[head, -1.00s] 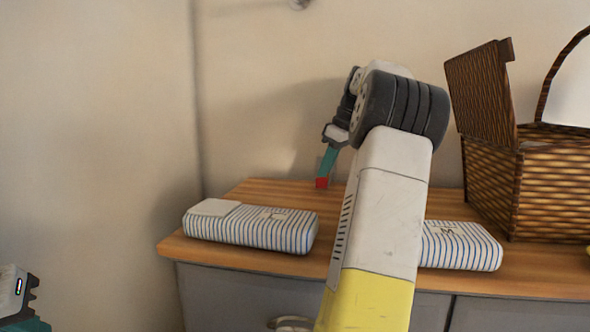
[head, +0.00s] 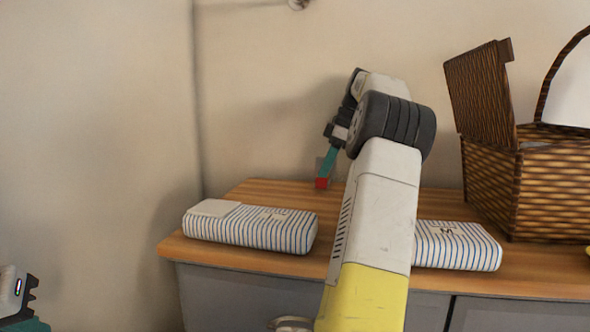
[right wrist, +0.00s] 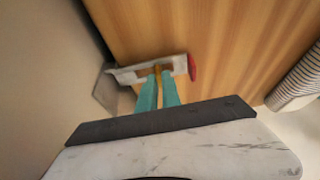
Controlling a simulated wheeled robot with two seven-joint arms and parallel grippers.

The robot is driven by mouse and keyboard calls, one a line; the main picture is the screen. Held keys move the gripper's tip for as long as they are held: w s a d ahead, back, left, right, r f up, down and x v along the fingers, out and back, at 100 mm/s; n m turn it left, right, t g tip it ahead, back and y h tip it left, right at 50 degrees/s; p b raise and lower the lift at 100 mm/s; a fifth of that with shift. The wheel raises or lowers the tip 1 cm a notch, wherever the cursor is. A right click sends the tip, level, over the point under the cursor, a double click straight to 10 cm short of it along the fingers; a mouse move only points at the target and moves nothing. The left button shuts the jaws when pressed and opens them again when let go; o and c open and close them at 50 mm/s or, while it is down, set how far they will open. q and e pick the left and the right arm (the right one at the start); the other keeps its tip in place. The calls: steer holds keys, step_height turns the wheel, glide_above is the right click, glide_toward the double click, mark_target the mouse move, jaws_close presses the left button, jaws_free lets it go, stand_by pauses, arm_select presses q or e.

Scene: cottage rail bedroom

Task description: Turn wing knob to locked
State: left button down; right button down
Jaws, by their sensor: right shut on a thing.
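The wing knob (right wrist: 130,75) shows in the right wrist view as a pale grey bar with a yellowish middle and a red end at the right. A grey plate (right wrist: 105,90) is beside it at the wall. In the head view only the knob's red part (head: 321,184) shows clearly, low at the wall just above the dresser top. My right gripper (right wrist: 159,84) has its teal fingers closed on the middle of the knob; it also shows in the head view (head: 325,171). My left gripper (head: 22,302) is partly cut off at the lower left, and its fingertips are hidden.
The wooden dresser top (head: 235,258) holds two striped pouches, one at the left (head: 250,228) and one at the right (head: 458,247), partly behind my arm. An open wicker basket (head: 560,190) stands at the right. Walls close the back and left.

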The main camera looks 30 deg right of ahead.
steer(key=c, duration=1.5)
jaws_free()
steer(key=shift+c, duration=0.2)
steer(key=shift+r, duration=0.1)
steer(key=shift+r, duration=1.8)
steer(key=s+a+r, duration=0.1)
steer(key=s+a, duration=0.9)
steer(key=s, duration=0.2)
steer(key=shift+a+r, duration=0.15)
steer(key=shift+a, duration=0.05)
steer(key=shift+s, duration=0.1)
